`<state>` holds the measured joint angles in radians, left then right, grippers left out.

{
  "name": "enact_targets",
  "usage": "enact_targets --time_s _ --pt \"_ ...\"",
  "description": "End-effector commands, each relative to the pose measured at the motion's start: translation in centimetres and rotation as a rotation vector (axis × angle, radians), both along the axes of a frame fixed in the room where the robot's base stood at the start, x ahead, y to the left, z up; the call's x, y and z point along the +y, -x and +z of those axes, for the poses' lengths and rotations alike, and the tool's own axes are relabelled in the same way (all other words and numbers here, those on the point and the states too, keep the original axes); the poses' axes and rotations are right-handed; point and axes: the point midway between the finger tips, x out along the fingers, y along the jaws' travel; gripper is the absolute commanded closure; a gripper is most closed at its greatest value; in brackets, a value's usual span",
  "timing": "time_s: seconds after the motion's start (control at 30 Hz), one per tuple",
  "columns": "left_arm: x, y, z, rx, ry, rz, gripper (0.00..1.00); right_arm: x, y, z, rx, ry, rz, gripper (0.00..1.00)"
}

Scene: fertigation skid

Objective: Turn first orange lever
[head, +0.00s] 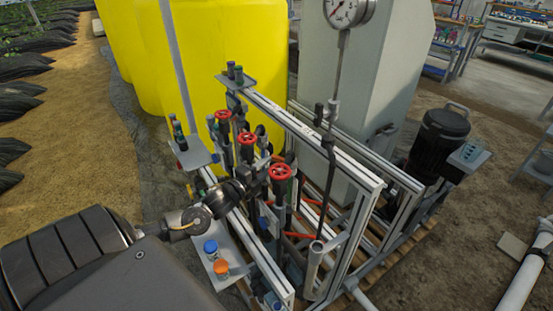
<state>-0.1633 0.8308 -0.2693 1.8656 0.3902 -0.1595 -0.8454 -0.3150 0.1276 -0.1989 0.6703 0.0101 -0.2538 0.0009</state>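Thin orange-red levers show low among the pipes of the skid: one (299,235) near the front and one (311,202) behind it. Which one counts as the first lever I cannot tell. My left gripper (258,184) reaches in from the lower left to the valve pipework, just left of the nearest red handwheel (280,172). Its fingertips blend with the dark fittings, so neither its opening nor any contact is clear. The levers show to its right and lower. My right gripper is not in view.
More red handwheels (247,139) stand behind. An aluminium frame (310,135) bounds the pipework on the right, with a pressure gauge (344,11) above. An orange knob (221,266) and a blue knob (210,247) sit on a front plate. Yellow tanks (215,55) stand behind.

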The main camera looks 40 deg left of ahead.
Motion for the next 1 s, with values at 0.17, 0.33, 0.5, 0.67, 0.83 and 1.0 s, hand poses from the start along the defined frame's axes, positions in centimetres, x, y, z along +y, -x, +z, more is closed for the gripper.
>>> enact_targets --time_s 0.17,0.33,0.5,0.67,0.83,1.0 --pt "-0.1 -3.2 0.1 -0.002 0.001 -0.001 0.64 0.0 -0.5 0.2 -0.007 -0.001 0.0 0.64" --pt "-0.2 -5.2 0.1 -0.001 0.0 -0.003 0.64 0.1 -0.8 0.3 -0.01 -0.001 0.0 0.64" --pt "-0.2 -6.0 0.0 0.0 0.0 -0.003 0.64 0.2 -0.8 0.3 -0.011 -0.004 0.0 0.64" --pt "-0.2 -6.1 0.0 0.0 0.0 -0.004 0.64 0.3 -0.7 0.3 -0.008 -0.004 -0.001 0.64" --pt "-0.2 -6.0 0.0 0.0 0.0 -0.004 0.74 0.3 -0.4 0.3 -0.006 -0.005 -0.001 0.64" --pt "-0.2 -6.0 0.0 0.001 0.0 -0.004 0.96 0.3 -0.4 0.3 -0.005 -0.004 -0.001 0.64"
